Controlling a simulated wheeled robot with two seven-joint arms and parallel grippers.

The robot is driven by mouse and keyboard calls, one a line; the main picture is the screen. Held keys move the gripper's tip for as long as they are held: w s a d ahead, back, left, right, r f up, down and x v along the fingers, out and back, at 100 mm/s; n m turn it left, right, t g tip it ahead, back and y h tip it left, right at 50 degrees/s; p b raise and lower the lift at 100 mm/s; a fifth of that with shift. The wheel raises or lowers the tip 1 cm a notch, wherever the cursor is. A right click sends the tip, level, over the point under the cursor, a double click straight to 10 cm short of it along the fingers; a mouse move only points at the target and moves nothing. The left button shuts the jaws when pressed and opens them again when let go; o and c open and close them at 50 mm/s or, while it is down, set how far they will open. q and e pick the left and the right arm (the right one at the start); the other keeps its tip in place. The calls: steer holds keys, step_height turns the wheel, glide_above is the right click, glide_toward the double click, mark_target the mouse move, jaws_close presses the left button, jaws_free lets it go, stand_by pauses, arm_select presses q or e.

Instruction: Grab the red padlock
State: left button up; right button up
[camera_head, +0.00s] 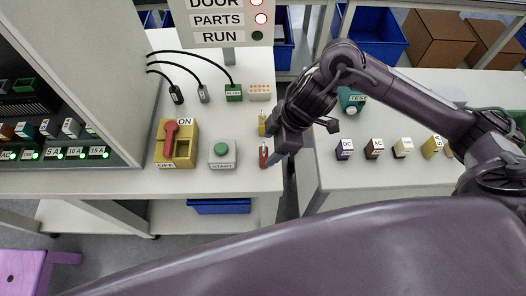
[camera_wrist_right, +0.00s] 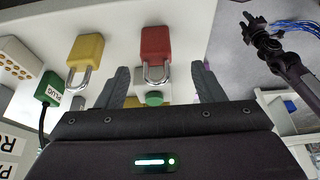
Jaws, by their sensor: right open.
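The red padlock (camera_head: 263,157) is near the right front corner of the left white table. In the right wrist view the red padlock (camera_wrist_right: 155,41) has its metal shackle toward my gripper, between the lines of the two fingers. My right gripper (camera_head: 277,152) is over that table edge, right beside the padlock. Its fingers stand apart in the wrist view (camera_wrist_right: 160,72), with nothing held between them. I cannot tell whether a finger touches the padlock. My left gripper is not visible.
A yellow padlock (camera_head: 262,126) lies just behind the red one. A green START button (camera_head: 222,153) and a yellow switch box with a red lever (camera_head: 177,143) stand to the left. A sign panel (camera_head: 229,22) rises behind. A gap separates the two tables.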

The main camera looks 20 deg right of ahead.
mark_target(264, 153)
steer(key=shift+x, duration=1.25)
steer(key=shift+w+x, duration=0.25)
steer(key=shift+x, duration=0.9)
steer(key=shift+f, duration=0.15)
steer(key=c, duration=1)
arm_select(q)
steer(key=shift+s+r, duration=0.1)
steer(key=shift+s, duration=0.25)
arm_select(e)
steer(key=shift+c, duration=0.5)
